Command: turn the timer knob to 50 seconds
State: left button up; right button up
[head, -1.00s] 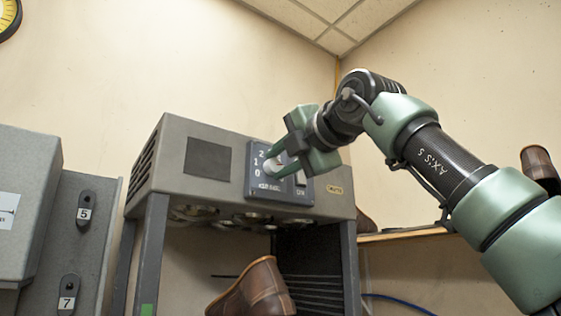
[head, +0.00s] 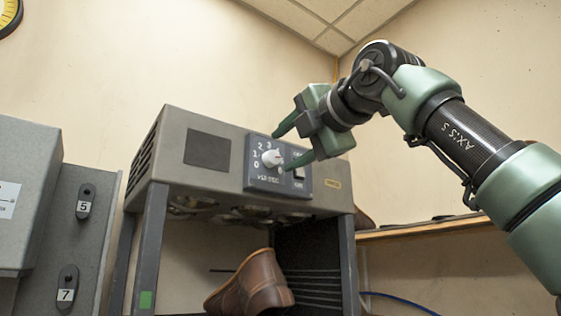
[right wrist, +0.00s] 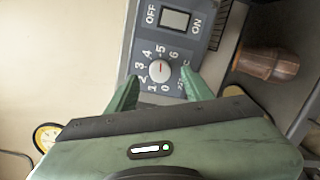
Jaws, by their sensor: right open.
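The timer knob (head: 271,158) is a small white dial on the dark control panel (head: 262,181) of the grey machine; it also shows in the right wrist view (right wrist: 160,71). Numbers 0 to 6 ring it. Its red line points at 5 in the right wrist view. My right gripper (head: 281,151) is open and empty in front of the panel, its fingers spread to either side of the knob; the fingers (right wrist: 160,74) look clear of the knob. My left gripper is not in view.
An ON/OFF switch (right wrist: 174,19) sits beside the knob on the panel. A brown shoe (head: 252,285) stands below the machine (head: 209,151). A grey cabinet (head: 30,190) is at the left, a wooden shelf (head: 420,228) at the right.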

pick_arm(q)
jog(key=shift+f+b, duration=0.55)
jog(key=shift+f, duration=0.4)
pick_arm(e)
jog(key=v, duration=0.4)
jog(key=shift+s, duration=0.1)
